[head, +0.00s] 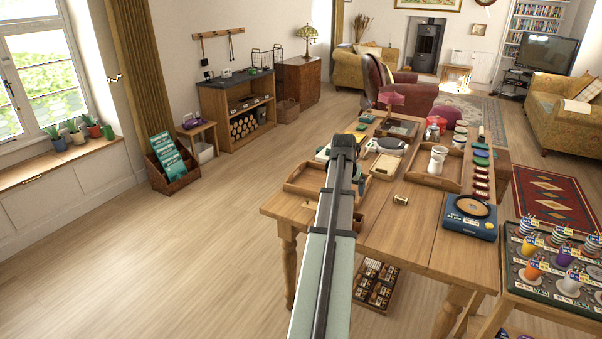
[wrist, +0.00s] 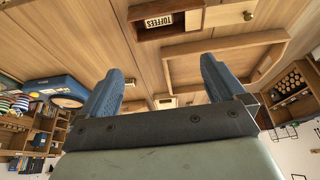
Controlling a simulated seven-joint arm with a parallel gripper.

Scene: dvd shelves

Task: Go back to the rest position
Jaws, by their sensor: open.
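My gripper (wrist: 158,68) shows in the wrist view as two blue ribbed fingers spread wide apart. Nothing is between them. In the head view my arm reaches up from the bottom over the wooden table (head: 405,235), and its far end covers part of the table top. The fingertips cannot be made out clearly there. In the wrist view the table top (wrist: 75,50) lies beyond the fingers, apart from them.
A wooden tray (head: 305,180) and a blue device with a round top (head: 470,215) stand on the table. A box labelled TOFFEES (wrist: 160,22) shows in the wrist view. A side table with several cups (head: 545,270) stands at right. The floor at left (head: 180,260) is clear.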

